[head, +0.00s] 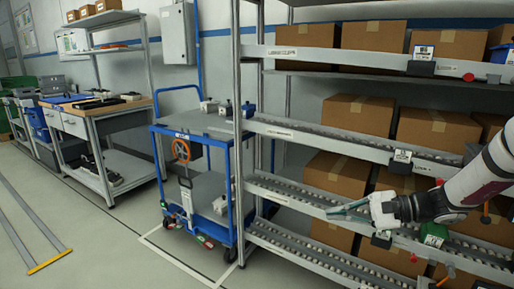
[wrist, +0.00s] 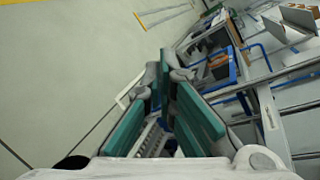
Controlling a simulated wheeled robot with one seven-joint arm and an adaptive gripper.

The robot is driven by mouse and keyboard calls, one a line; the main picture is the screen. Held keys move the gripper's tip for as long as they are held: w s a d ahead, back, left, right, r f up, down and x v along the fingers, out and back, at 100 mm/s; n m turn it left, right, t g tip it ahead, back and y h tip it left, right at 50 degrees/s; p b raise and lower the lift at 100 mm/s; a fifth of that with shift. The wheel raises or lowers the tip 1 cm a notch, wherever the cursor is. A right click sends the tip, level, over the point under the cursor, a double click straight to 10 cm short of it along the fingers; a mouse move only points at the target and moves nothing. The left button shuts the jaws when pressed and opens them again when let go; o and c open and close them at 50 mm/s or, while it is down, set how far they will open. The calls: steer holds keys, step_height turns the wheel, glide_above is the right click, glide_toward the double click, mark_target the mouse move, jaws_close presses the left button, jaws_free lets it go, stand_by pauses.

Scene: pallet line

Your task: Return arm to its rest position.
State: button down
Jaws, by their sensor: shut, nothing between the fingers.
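My gripper (head: 335,211) is at the right of the head view, on the end of my white and dark arm. It reaches leftward in front of the roller shelf rack (head: 330,146), near its lower shelves. Its green fingers are shut, with nothing seen between them. In the wrist view the gripper (wrist: 166,62) points towards the floor and the blue cart. I cannot tell whether the fingers touch the rack.
Cardboard boxes (head: 358,115) fill the rack behind my arm. A blue cart (head: 195,170) stands left of the rack. A workbench (head: 85,108) stands along the wall further left. The grey floor (head: 100,240) at the front left is mostly clear, with metal rails lying at the far left.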

steer(key=s+a+r+n+g+h, duration=0.3)
steer(key=s+a+n, duration=0.1)
steer(key=s, duration=0.6)
steer(key=s+a+r+n+g+h, duration=0.3)
steer(key=s+a, duration=0.1)
steer(key=s, duration=0.5)
steer(key=s+d+n+t+h, duration=0.1)
steer(key=s+d+n+h, duration=0.2)
steer(key=s, duration=0.7)
steer(key=s+d+n+t+h, duration=0.15)
steer(key=s+d+h, duration=0.3)
steer(key=s, duration=0.55)
step_height(320, 180, up, 26)
steer(key=t+p, duration=0.3)
steer(key=p, duration=2.1)
steer(key=shift+p, duration=0.3)
steer(key=shift+d, duration=0.15)
